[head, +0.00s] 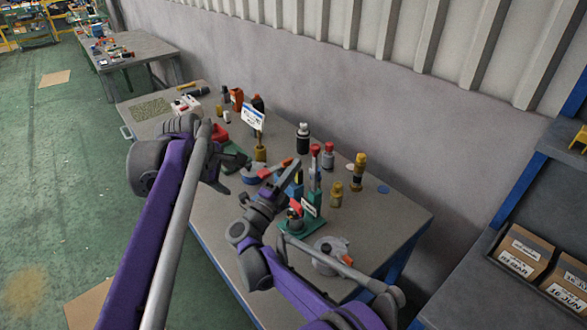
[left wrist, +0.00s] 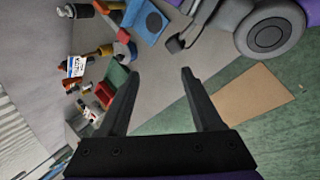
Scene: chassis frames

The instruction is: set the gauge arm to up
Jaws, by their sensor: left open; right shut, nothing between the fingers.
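A green-based stand (head: 302,226) with an upright post, a white label and a red part is on the workbench, partly behind my right arm. I cannot tell for sure which part is the gauge arm or how it is set. My left gripper (head: 236,172) is open and empty above the bench's near edge, left of the stand; its spread fingers show in the left wrist view (left wrist: 160,73). My right gripper (head: 290,173) is shut and empty, over the middle of the bench beside the stand's post. Whether it touches anything is unclear.
The bench (head: 395,215) holds a grey round fitting (head: 330,250), a yellow bottle (head: 359,172), a black bottle (head: 303,138) and a red item (head: 220,133). A wall closes the back. A shelf with cardboard boxes (head: 522,253) stands right.

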